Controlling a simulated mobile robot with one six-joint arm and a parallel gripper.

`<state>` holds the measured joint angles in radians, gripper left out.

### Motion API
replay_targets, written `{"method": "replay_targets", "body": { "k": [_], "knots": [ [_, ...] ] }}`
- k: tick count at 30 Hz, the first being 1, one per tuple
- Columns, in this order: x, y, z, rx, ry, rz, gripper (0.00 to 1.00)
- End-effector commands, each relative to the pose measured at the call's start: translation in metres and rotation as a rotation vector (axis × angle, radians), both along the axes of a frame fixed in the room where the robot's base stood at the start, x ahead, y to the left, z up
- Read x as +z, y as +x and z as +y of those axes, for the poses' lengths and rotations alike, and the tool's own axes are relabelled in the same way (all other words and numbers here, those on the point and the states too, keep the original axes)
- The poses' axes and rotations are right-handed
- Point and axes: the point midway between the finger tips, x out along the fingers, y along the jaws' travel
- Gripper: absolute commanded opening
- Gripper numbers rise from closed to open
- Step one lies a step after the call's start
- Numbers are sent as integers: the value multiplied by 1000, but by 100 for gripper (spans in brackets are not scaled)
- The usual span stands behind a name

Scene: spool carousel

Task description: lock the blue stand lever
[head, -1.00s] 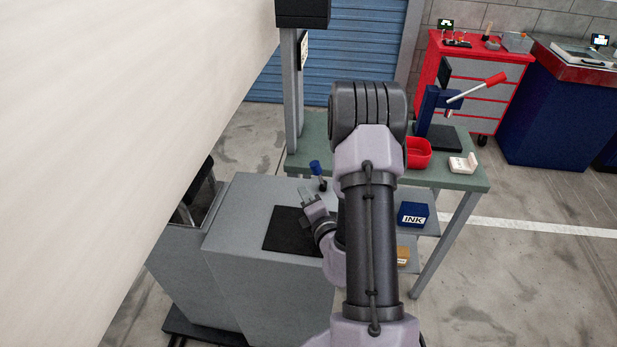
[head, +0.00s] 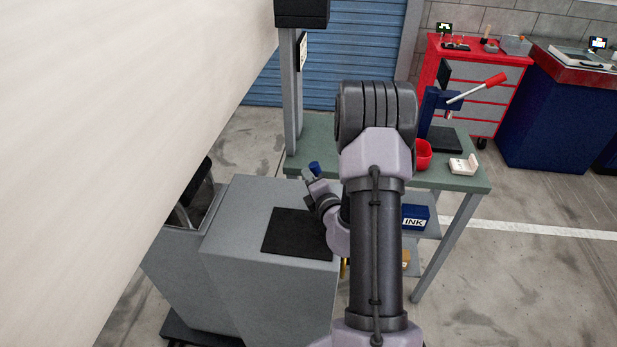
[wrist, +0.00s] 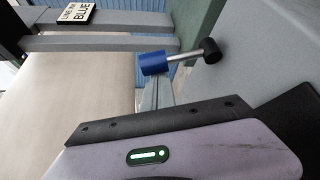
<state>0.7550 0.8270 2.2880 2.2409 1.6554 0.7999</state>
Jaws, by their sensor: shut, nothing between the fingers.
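The blue stand lever has a blue knob (head: 315,168) at the near edge of the green table, beyond the grey cabinet top. In the wrist view its blue knob (wrist: 154,63) sits on a short metal rod that runs right to a black pivot (wrist: 211,50). My gripper (head: 314,184) is shut and empty, right beside the knob on its near side. In the wrist view the fingers of my gripper (wrist: 164,92) reach up to just below the knob. I cannot tell whether they touch it. The rod is mostly hidden in the head view.
A sign reading BLUE (wrist: 77,13) is on the grey frame. A large pale surface (head: 110,120) fills the left of the head view. The grey cabinet (head: 255,250) carries a black mat (head: 295,235).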

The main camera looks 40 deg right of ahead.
Motion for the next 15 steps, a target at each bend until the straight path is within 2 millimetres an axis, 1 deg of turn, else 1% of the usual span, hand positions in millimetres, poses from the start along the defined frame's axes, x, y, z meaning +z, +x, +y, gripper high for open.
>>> {"method": "replay_targets", "body": {
  "k": [8, 15],
  "knots": [
    [1, -3, -2, 0, 37, -41, 0],
    [4, -11, -9, -1, 130, -151, 0]
  ]
}}
